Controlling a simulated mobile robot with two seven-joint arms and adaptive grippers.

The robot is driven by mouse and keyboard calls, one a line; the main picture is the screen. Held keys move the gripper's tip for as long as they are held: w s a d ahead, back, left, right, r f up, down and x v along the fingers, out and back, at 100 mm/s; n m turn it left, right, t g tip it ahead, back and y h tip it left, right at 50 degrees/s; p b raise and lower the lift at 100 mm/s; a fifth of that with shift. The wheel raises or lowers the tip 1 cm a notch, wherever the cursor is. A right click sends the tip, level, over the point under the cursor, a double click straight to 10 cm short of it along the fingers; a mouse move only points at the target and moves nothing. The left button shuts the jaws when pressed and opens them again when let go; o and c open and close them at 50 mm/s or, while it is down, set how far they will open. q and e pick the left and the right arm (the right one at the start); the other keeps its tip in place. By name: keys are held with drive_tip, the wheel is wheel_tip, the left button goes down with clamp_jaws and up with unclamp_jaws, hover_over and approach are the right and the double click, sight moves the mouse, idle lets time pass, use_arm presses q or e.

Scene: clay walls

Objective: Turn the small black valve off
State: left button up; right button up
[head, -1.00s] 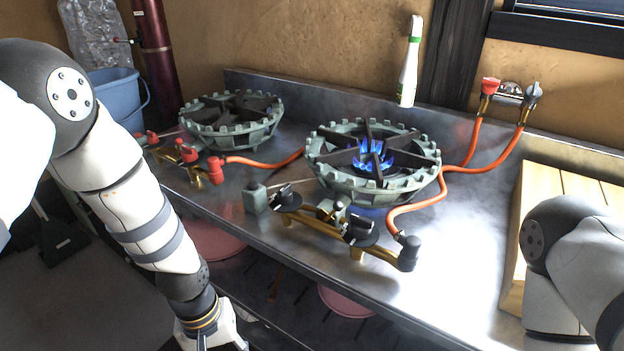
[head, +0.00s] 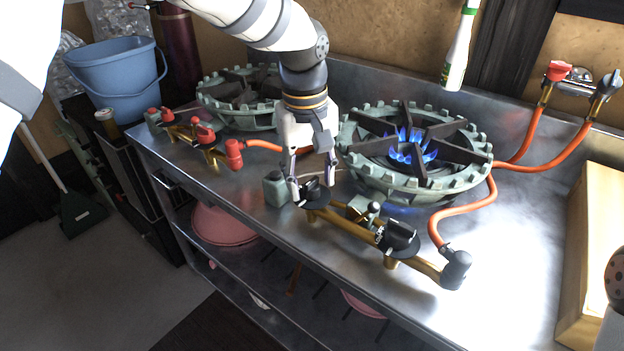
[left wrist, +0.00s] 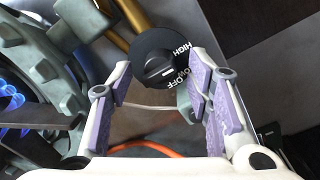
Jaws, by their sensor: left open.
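The small black valve (head: 314,192) is a black dial with a raised grip at the left end of the brass pipe on the lit right burner. In the left wrist view the dial (left wrist: 162,66) shows white lettering, including HIGH. My left gripper (head: 312,184) is open and points down at this valve, one finger on each side of it. In the left wrist view the padded fingers (left wrist: 160,72) stand apart around the dial's near part; I cannot tell whether they touch it. My right gripper is out of view.
The right burner (head: 415,160) has blue flames close to my left gripper. A larger black knob (head: 398,236) sits further right on the same pipe. An orange hose (head: 460,208) runs behind it. The left burner (head: 240,100) has red knobs (head: 203,132) and shows no flame.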

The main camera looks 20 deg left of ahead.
use_arm(q)
drive_tip(key=shift+f, duration=0.45)
clamp_jaws()
